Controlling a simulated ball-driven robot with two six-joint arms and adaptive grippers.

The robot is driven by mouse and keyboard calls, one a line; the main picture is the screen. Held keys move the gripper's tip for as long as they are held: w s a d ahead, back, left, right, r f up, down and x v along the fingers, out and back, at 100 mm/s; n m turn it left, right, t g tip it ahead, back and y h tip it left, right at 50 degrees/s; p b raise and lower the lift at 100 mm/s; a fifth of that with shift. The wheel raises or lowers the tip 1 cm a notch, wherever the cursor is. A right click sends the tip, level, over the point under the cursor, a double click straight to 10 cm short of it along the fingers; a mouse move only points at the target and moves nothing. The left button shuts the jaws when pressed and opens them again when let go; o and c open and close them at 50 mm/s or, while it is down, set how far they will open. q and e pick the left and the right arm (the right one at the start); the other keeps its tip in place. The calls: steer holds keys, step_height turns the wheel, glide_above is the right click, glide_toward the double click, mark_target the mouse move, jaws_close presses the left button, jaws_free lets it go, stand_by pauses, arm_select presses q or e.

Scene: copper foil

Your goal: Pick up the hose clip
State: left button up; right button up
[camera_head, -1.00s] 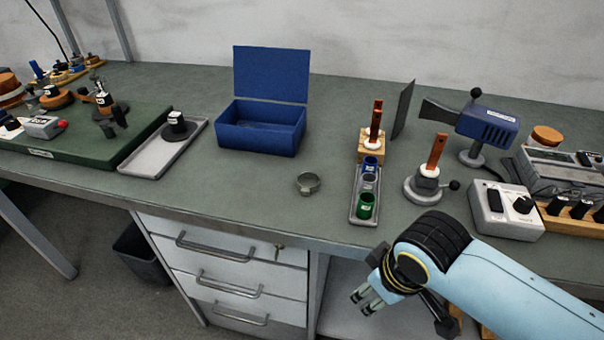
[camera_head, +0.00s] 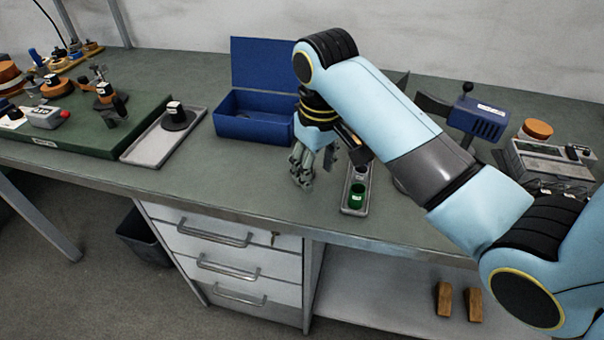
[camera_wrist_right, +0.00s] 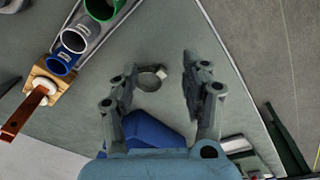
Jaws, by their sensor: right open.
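The hose clip (camera_wrist_right: 151,78) is a small metal ring lying on the grey-green bench top. In the right wrist view it shows between the open fingers of my right gripper (camera_wrist_right: 160,85), nearer the left finger. In the head view my right gripper (camera_head: 304,176) is above the bench in front of the blue box and hides the clip. The fingers are apart with nothing held; I cannot tell how high they are over the clip. My left gripper is not in view.
An open blue box (camera_head: 255,124) stands behind the gripper. A narrow tray (camera_head: 346,211) with coloured cups, including a green one (camera_head: 357,194), lies close to its right. A grey tray (camera_head: 148,152) is at left. The bench's front middle is clear.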

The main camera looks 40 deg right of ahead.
steer(key=w+r+g, duration=0.1)
steer(key=w+r, duration=0.3)
steer(key=w, duration=0.4)
steer(key=f, duration=1)
steer(key=shift+s+f, duration=0.2)
steer(key=shift+s, duration=0.05)
jaws_close()
